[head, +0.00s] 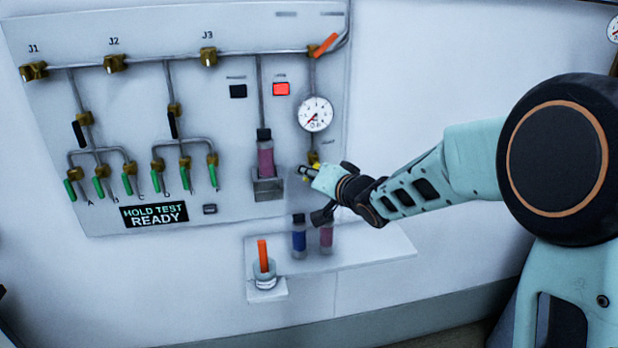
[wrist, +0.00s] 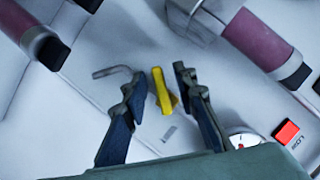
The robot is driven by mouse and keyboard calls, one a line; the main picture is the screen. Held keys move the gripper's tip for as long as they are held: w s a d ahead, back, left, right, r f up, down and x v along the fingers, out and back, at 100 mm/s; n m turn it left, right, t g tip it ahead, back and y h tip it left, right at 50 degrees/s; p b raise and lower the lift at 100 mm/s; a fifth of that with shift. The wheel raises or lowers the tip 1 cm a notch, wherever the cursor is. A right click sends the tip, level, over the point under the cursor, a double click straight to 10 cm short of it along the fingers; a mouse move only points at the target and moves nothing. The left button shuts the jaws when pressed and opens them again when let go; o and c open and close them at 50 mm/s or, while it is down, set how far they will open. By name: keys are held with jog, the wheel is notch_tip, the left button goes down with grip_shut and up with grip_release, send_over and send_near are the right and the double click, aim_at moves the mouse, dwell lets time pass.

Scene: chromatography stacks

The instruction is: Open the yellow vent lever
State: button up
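The yellow vent lever (wrist: 162,91) shows in the wrist view as a short bar between the two fingers of my gripper (wrist: 157,80). The fingers are apart, one on each side of the lever. A gap shows on both sides, though I cannot tell how deep the lever lies between them. In the head view my gripper (head: 307,173) is at the lower right of the wall panel (head: 230,120), just below the pressure gauge (head: 315,114). There the gripper mostly hides the lever, with only bits of yellow showing.
A pink column (head: 265,157) sits in a grey holder (head: 268,188) left of my gripper. Below, a shelf (head: 370,247) carries a blue vial (head: 299,238) and a pink vial (head: 326,237). A red button (head: 281,89) is lit.

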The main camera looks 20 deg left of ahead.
jog(key=shift+w+a+f, duration=0.2)
jog(key=shift+w+a, duration=0.1)
grip_shut()
dwell(0.4)
jog(key=shift+w+d+f+n+h+b, duration=0.2)
jog(key=shift+n+h+b, duration=0.4)
jog(key=shift+b, duration=0.55)
jog(key=n+b, duration=0.1)
jog(key=b, duration=0.2)
jog(key=n+h+b, duration=0.1)
jog(key=b, duration=0.3)
jog(key=d+n+t+h+b, duration=0.1)
jog(key=b, duration=0.2)
jog(key=shift+w+f+n, duration=0.2)
jog(key=shift+f+n, duration=0.1)
jog(key=shift+n, duration=0.1)
jog(key=shift+d+r+b, duration=0.1)
jog(key=shift+r+b, duration=0.05)
jog(key=shift+b, duration=0.85)
